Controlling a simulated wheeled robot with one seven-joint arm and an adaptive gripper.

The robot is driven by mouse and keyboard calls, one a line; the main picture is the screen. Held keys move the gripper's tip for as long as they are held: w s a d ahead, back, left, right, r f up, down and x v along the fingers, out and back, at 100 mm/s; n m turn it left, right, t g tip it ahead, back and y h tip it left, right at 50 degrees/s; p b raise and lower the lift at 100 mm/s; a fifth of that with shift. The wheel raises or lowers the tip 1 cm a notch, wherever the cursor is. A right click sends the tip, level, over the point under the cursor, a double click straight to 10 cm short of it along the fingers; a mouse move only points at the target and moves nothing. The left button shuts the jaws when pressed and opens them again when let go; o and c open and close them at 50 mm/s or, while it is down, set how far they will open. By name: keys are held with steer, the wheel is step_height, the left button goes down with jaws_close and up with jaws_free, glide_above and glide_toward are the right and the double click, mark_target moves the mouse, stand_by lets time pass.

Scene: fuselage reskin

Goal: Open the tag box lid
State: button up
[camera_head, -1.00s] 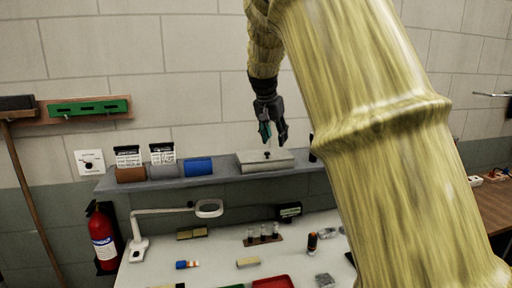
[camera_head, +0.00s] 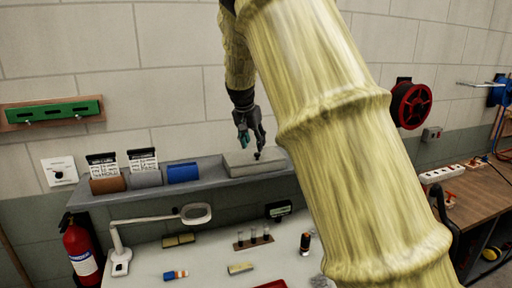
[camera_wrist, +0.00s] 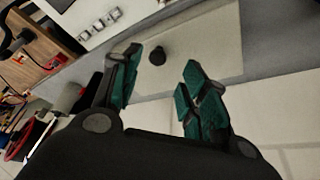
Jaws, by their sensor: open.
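The tag box (camera_head: 240,165) is a flat, pale grey box on the wall shelf, with a small dark knob (camera_head: 257,156) on its lid. The lid lies shut on the box. My gripper (camera_head: 250,140) hangs just above the lid, close to the knob. In the wrist view my gripper (camera_wrist: 157,85) is open, its two green-padded fingers apart. The knob (camera_wrist: 157,56) shows beyond the gap between the fingertips, and the pale lid (camera_wrist: 205,40) spreads behind it. I see nothing between the fingers.
On the shelf (camera_head: 130,196), a brown, a grey and a blue roll (camera_head: 183,172) stand left of the box. A magnifier lamp (camera_head: 195,213) and a rack of vials (camera_head: 253,238) stand on the bench below. The wall is close behind the box.

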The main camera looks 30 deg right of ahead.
mark_target(256, 154)
steer(key=x, duration=0.2)
steer(key=p+x, duration=0.1)
steer(key=shift+d+f, duration=0.25)
steer(key=shift+d, duration=0.1)
steer(key=shift+s+d+f, duration=0.1)
steer(key=shift+f, duration=0.5)
steer(key=shift+c, duration=0.2)
steer(key=shift+r, duration=0.1)
steer(key=c, duration=0.3)
jaws_close()
